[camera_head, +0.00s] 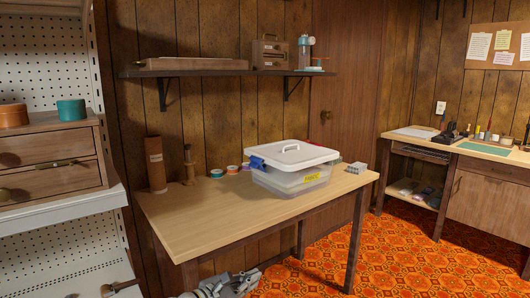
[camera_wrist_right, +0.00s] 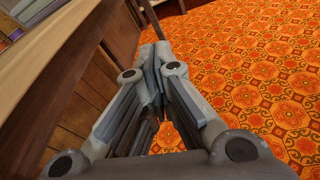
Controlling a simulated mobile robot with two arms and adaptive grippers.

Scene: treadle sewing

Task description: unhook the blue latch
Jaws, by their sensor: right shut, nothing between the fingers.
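The blue latch (camera_head: 256,163) is on the left end of a clear plastic box (camera_head: 290,183) with a white lid (camera_head: 294,153). The lid sits on the box, and a yellow label is on its front. I cannot tell from this distance whether the latch is hooked. My right gripper (camera_head: 248,277) is below the table's front edge, well apart from the box. The right wrist view shows its fingers (camera_wrist_right: 156,62) closed together with nothing between them. My left gripper is in neither view.
The box stands on a light wooden table (camera_head: 210,225). Small coloured tins (camera_head: 232,170), a brown cylinder (camera_head: 155,165) and a grey block (camera_head: 356,168) stand near it. A wall shelf (camera_head: 220,72) hangs above. The table's front left is clear.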

